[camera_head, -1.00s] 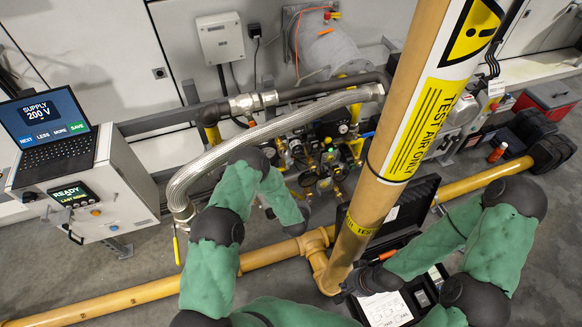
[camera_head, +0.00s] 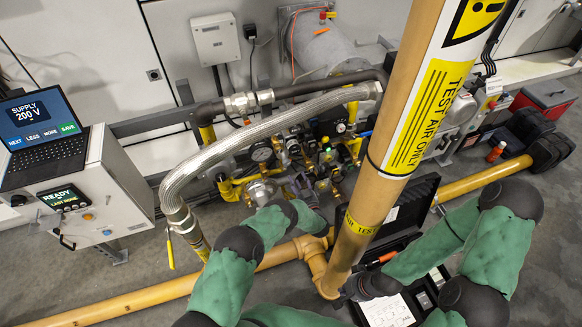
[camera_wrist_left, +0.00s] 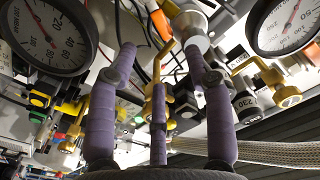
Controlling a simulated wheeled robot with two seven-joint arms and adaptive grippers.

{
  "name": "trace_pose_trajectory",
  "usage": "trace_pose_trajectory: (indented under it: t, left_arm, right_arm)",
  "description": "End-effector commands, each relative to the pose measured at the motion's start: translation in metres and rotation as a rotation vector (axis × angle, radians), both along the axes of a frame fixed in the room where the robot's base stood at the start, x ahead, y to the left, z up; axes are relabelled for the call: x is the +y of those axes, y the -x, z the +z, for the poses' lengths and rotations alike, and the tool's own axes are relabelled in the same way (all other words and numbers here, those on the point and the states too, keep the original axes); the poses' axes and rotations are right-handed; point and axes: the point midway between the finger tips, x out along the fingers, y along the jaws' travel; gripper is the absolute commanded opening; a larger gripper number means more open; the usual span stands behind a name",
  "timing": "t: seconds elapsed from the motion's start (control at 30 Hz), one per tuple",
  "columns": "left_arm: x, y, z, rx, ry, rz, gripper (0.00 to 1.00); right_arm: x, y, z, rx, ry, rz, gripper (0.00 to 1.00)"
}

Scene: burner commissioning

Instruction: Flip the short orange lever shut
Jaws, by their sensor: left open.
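In the left wrist view an orange piece (camera_wrist_left: 159,24) shows at the top, beyond my fingertips; it may be the short orange lever, but I cannot be sure. A yellow bent pipe or handle (camera_wrist_left: 163,60) is between the fingers. My left gripper (camera_wrist_left: 160,68) has its purple fingers spread and empty. In the head view my left gripper (camera_head: 313,219) is low in front of the valve and gauge assembly (camera_head: 305,160), its fingers hardly visible. My right gripper (camera_head: 362,287) is by the black case, its fingers too small and dark to read.
Two large gauges (camera_wrist_left: 48,30) flank the fingers in the wrist view. A thick yellow post (camera_head: 405,120) stands right of my left arm. A braided hose (camera_head: 240,140) arches behind it. A yellow pipe (camera_head: 150,295) crosses the floor. An open black case (camera_head: 425,190) lies behind the post.

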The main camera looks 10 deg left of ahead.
Motion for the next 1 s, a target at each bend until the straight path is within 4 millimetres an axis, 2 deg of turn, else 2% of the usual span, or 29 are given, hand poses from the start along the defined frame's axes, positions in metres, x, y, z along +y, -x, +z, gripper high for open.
trace_pose_trajectory:
  t: [0.3, 0.5, 0.93, 0.97, 1.0]
  left_arm:
    - [0.033, -0.047, -0.003, -0.002, 0.0, 0.003, 0.51]
    - [0.046, -0.067, -0.002, -0.001, 0.001, 0.001, 0.51]
    - [0.051, -0.074, 0.0, 0.0, 0.0, -0.001, 0.51]
    - [0.051, -0.074, 0.0, 0.0, 0.001, -0.001, 0.45]
    - [0.05, -0.074, 0.0, 0.0, 0.001, -0.001, 0.34]
  right_arm:
    - [0.0, 0.0, -0.025, 0.0, 0.0, 0.0, 0.0]
    - [0.0, 0.0, -0.034, 0.0, 0.0, 0.0, 0.0]
    - [0.0, 0.0, -0.036, 0.0, 0.0, 0.0, 0.0]
    - [0.0, 0.0, -0.036, 0.0, 0.0, 0.0, 0.0]
    - [0.0, 0.0, -0.036, 0.0, 0.0, 0.0, 0.0]
